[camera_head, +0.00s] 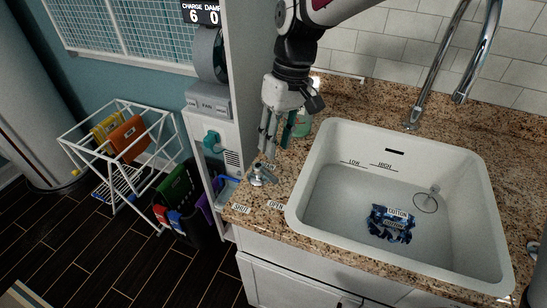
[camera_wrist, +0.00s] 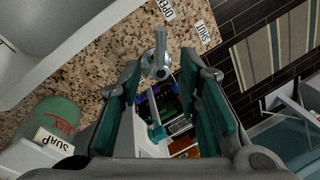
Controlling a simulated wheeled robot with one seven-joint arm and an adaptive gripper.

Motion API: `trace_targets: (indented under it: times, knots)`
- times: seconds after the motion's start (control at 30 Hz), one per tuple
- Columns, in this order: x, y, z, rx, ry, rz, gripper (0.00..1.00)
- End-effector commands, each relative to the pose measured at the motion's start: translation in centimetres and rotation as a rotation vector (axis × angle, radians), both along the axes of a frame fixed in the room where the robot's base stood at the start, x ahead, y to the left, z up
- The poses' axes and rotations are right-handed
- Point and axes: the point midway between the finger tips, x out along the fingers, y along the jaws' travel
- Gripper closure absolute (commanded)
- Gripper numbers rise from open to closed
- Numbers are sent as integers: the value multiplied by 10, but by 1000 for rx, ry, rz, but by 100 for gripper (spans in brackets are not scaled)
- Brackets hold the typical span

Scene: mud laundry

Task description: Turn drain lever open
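The chrome drain lever (camera_head: 262,175) stands on the granite counter left of the sink. The SHUT label (camera_head: 241,209) and OPEN label (camera_head: 275,205) lie in front of it. My gripper (camera_head: 270,148) points down, above and behind the lever, and holds nothing. In the wrist view the lever (camera_wrist: 157,64) shows between the spread fingertips of my gripper (camera_wrist: 160,68), apart from them as far as I can tell. Its handle points up the picture, toward the OPEN label (camera_wrist: 166,9); the SHUT label (camera_wrist: 203,33) is to the right.
The white sink (camera_head: 330,215) holds water and a blue patterned cloth (camera_head: 388,226). A green soap bottle (camera_wrist: 48,128) stands close beside my gripper. The tall white cabinet (camera_head: 250,60) rises at the left. The counter's front edge is near the lever.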

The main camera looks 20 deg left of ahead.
Motion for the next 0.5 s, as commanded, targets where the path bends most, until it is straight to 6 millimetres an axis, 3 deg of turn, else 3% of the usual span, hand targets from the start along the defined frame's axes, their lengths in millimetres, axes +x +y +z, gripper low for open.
trace_targets:
  times: [0.2,0.5]
  knots:
    - [5,-3,27,1,0,-1,68]
    - [5,-4,32,0,0,-1,68]
